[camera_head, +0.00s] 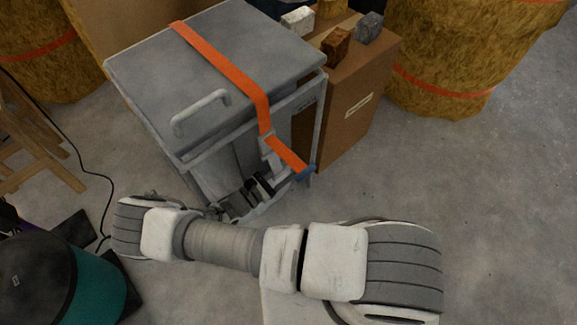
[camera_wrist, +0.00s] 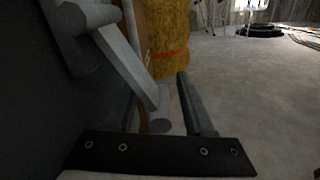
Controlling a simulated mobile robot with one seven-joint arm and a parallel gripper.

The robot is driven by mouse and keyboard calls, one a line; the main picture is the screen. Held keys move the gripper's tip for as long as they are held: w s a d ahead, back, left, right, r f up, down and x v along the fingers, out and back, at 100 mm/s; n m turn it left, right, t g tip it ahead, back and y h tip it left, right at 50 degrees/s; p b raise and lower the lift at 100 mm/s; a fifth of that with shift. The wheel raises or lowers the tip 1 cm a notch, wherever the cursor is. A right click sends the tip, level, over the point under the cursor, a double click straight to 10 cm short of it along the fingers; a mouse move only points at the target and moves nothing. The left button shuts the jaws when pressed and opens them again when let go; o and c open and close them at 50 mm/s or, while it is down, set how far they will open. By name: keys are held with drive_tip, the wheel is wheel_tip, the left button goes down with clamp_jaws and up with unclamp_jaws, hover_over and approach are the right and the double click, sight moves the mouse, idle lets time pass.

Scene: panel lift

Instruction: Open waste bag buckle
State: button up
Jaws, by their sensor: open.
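The grey waste bin (camera_head: 218,60) stands with its lid down and an orange strap (camera_head: 235,75) across the lid and down the front. A grey buckle (camera_head: 267,145) sits on the strap at the bin's front, with a short orange length below it ending in a blue piece. My gripper (camera_head: 260,186) is low by the bin's front, just below the buckle. In the wrist view my gripper (camera_wrist: 158,90) is open; the right finger is clear, the left hard to make out against the dark bin. A pale grey bar (camera_wrist: 125,62), perhaps part of the buckle, slants down between the fingers; contact is unclear.
A cardboard box (camera_head: 355,95) with several small blocks on top stands right of the bin. Straw-coloured bales (camera_head: 460,50) stand behind. A wooden stool (camera_head: 35,140) and a dark and teal drum (camera_head: 75,280) are at left. The concrete floor at right is clear.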

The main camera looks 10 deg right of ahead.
drive_tip(key=shift+w+d, duration=0.1)
clamp_jaws()
idle(1.4)
